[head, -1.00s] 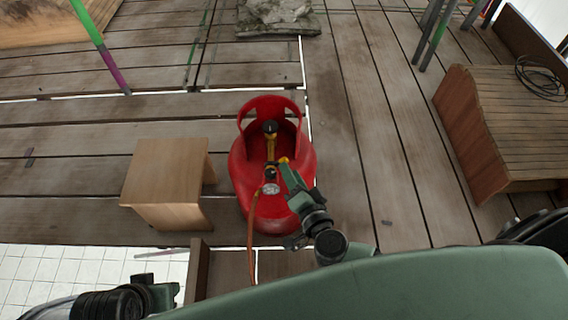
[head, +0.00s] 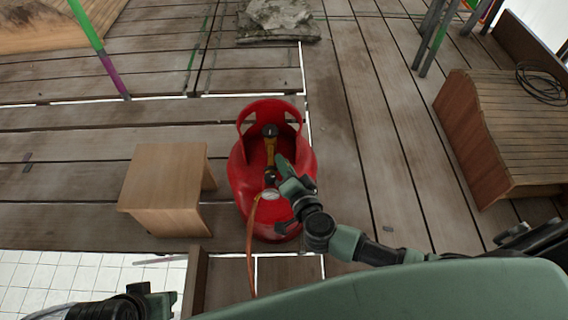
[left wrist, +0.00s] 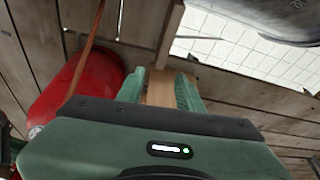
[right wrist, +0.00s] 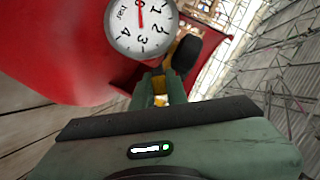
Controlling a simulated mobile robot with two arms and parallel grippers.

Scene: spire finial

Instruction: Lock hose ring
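A red gas cylinder (head: 243,182) with a collar stands on the deck. A yellow fitting with a black knob (head: 270,131) sits on its top, with a round pressure gauge (head: 270,194) in front. An orange hose (head: 250,250) runs down from there. My right gripper (head: 279,163) is at the right side of the fitting. In the right wrist view a yellow piece (right wrist: 159,84) fills the narrow gap between its fingers, near the gauge (right wrist: 141,27); whether this is the hose ring is unclear. My left gripper (left wrist: 160,88) is open and empty, low at the left.
A small wooden stool (head: 165,180) stands left of the cylinder. A slatted wooden bench (head: 510,130) with a coiled black cable (head: 545,80) is at the right. A grey stone piece (head: 278,18) lies behind. The deck right of the cylinder is clear.

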